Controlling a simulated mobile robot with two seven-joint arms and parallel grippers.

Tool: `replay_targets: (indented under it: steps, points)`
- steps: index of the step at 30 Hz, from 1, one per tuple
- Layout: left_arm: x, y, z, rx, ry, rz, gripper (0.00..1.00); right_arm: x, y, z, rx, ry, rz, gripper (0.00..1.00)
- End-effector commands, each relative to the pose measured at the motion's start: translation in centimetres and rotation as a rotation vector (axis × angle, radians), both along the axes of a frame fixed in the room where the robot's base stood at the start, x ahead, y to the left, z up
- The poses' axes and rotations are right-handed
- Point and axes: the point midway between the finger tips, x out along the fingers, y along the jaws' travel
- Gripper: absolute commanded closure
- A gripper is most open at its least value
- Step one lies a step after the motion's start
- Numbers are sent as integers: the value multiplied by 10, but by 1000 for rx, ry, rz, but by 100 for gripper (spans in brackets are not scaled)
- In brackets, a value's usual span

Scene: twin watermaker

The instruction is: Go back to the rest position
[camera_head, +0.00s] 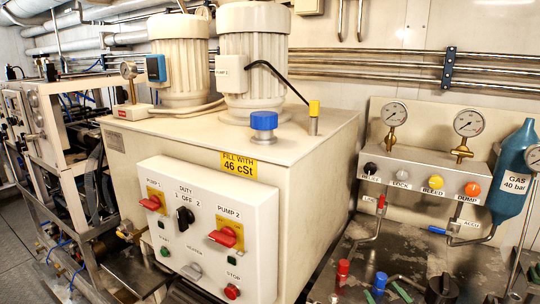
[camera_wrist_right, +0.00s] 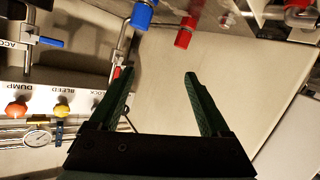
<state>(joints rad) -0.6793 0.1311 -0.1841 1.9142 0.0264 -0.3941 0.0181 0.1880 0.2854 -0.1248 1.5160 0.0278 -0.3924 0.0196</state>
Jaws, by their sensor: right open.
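My right gripper (camera_wrist_right: 147,72) shows in the right wrist view with its two dark green fingers spread apart. Nothing is between the fingers. A beige wall or panel lies beyond them. A red cap (camera_wrist_right: 184,32) and a blue cap (camera_wrist_right: 142,14) are at the top of that view, apart from the fingers. In the head view I cannot clearly make out the right gripper; small green parts show at the bottom edge. My left gripper is in neither view.
A beige tank (camera_head: 312,180) carries two motors and a control box (camera_head: 205,225) with red switches. At right are a gauge panel (camera_head: 408,160) with coloured knobs and a blue gas bottle (camera_head: 511,180). Red (camera_head: 342,268) and blue (camera_head: 380,281) caps stand low in front.

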Motion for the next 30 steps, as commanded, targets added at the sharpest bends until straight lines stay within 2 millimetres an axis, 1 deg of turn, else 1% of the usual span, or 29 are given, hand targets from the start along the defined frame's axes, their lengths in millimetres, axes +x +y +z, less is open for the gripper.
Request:
replay_targets:
  steps: [1,2,3,5,6,7,8,9,11,12,15,16,18,21,24,30]
  points:
    - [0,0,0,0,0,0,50,-25,13,-29,15,48,17,19]
    - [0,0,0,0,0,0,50,-39,20,-43,25,73,25,19]
    - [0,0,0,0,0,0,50,-59,30,-61,38,107,37,19]
    - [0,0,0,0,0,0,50,-90,44,-85,59,156,52,19]
    - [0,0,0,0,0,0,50,-112,53,-100,75,189,61,19]
    - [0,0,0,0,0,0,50,-129,60,-111,86,215,66,19]
    - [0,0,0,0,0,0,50,-145,66,-120,98,238,72,19]
    - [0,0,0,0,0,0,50,-168,74,-131,116,272,78,19]
    - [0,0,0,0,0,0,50,-201,85,-145,141,319,83,19]
    - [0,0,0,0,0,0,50,-222,92,-153,157,349,86,19]
    - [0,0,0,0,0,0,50,-267,106,-165,193,411,88,19]
    - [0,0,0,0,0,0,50,-278,109,-167,202,427,88,19]
    - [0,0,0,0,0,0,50,-299,115,-171,220,455,87,19]
    - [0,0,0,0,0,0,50,-316,120,-173,234,480,85,19]
    - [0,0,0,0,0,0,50,-323,122,-174,240,490,84,19]
    - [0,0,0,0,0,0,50,-323,122,-174,239,491,84,19]
